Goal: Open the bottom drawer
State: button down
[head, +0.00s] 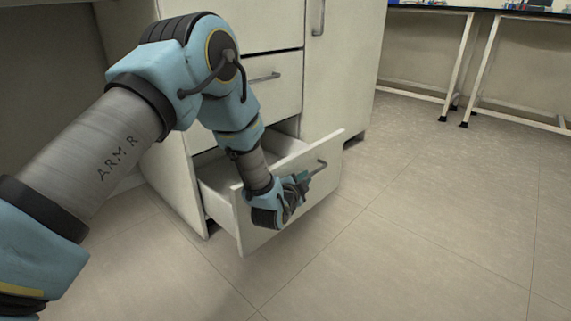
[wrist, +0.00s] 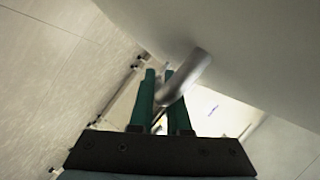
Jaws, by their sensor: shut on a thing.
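The bottom drawer (head: 292,208) is pulled well out of the white cabinet, with part of its empty-looking inside showing behind the front panel. Its grey bar handle (head: 320,167) is on the front panel. My gripper (head: 304,181) is at the handle, shut on it. In the wrist view, the green fingers of my gripper (wrist: 162,95) close around the metal handle (wrist: 187,74), beside the pale drawer front (wrist: 240,45). My arm hides part of the drawer's interior.
The drawer above (head: 272,85) is closed, with its own bar handle. A tall cabinet door (head: 345,60) stands closed to its right. Tables with white legs (head: 455,70) stand at the back right. The tiled floor (head: 420,220) in front and to the right is clear.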

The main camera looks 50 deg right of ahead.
jog(key=s+p, duration=0.2)
jog(key=s, duration=0.7)
jog(key=shift+s+a, duration=0.3)
jog(key=shift+s, duration=0.05)
jog(key=c, duration=0.9)
grip_release()
jog(key=p+v, duration=0.4)
jog(key=v, duration=0.6)
jog(key=shift+s+a+r, duration=0.1)
jog(key=shift+s+a, duration=0.05)
jog(key=shift+a, duration=0.2)
